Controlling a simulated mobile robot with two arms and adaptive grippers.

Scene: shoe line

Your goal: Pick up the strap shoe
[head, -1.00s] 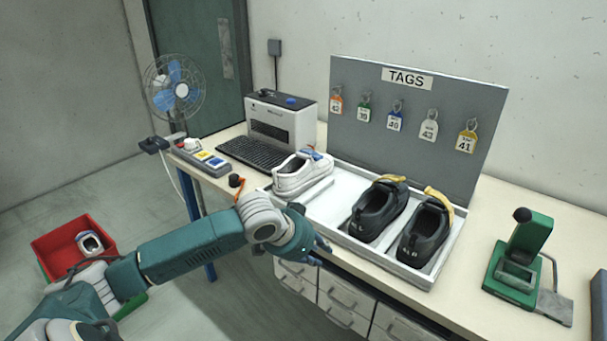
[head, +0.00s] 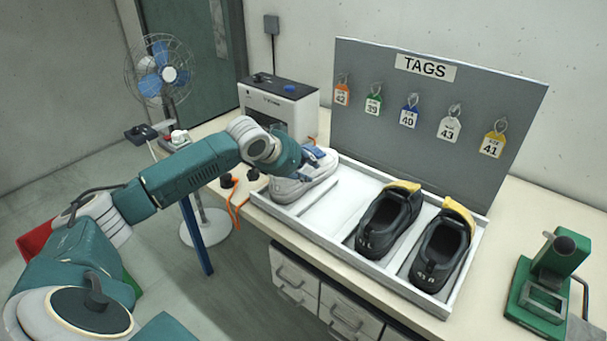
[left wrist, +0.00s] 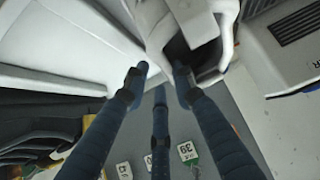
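A pale grey-white shoe (head: 300,183) with a blue part near its top stands at the left end of the white tray (head: 305,228). My left gripper (head: 311,158) is over this shoe and covers part of it. In the left wrist view the fingers of my left gripper (left wrist: 159,76) are spread, and the pale shoe (left wrist: 160,22) is close to their tips. One fingertip is at its dark opening; I cannot tell whether it touches. Two black shoes (head: 383,222) (head: 439,252) with yellow parts stand farther right in the tray. A strap is not clearly visible. My right gripper is not in view.
A grey tag board (head: 425,130) stands behind the tray. A label printer (head: 280,105) is behind the pale shoe. A green press (head: 548,280) stands at the right. The tray's middle left is empty. A fan (head: 158,75) is at the left.

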